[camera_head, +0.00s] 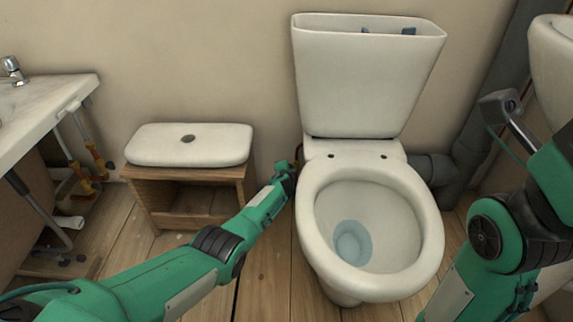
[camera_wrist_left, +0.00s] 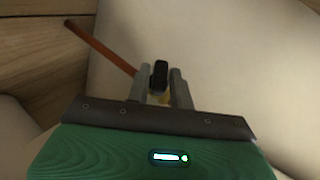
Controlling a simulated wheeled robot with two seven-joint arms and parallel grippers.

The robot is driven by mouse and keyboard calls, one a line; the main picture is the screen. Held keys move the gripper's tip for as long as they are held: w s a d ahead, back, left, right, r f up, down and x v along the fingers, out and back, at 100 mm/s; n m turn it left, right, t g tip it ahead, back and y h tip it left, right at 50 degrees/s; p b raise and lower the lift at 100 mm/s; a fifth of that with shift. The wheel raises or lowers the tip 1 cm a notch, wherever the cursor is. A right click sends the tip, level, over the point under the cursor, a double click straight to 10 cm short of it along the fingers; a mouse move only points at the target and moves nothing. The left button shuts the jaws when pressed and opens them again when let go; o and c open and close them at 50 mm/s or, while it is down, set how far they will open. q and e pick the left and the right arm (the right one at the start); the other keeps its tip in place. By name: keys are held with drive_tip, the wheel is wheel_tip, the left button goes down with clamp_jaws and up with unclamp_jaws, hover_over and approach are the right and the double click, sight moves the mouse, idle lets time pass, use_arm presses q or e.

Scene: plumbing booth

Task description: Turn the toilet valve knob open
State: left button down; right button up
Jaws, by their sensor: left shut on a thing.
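The toilet (camera_head: 370,190) stands right of centre in the head view, its tank open at the top. My left gripper (camera_head: 286,172) reaches low to the left side of the bowl, beside the tank's lower corner. In the left wrist view the fingers (camera_wrist_left: 160,84) are closed around a small dark knob (camera_wrist_left: 160,74), the valve knob, with a bit of yellow below it. An orange-red pipe (camera_wrist_left: 100,46) runs up and left from there. In the head view the knob is hidden by the gripper. My right arm stands at the right; its jaws are not clearly visible.
A wooden stool (camera_head: 190,195) holding the white tank lid (camera_head: 190,144) stands left of my left forearm. A sink (camera_head: 45,115) with pipes below is at far left. A grey drain pipe (camera_head: 435,168) and another white basin (camera_head: 553,65) are at the right.

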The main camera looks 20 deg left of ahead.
use_arm(q)
drive_tip(key=shift+d+r+g+p, duration=0.15)
drive_tip(key=shift+g+p, duration=0.15)
drive_tip(key=shift+p, duration=0.15)
drive_tip(key=shift+w, duration=0.1)
drive_tip(key=c, duration=1.4)
unclamp_jaws()
drive_tip(key=shift+d, duration=0.1)
drive_tip(key=shift+h, duration=0.3)
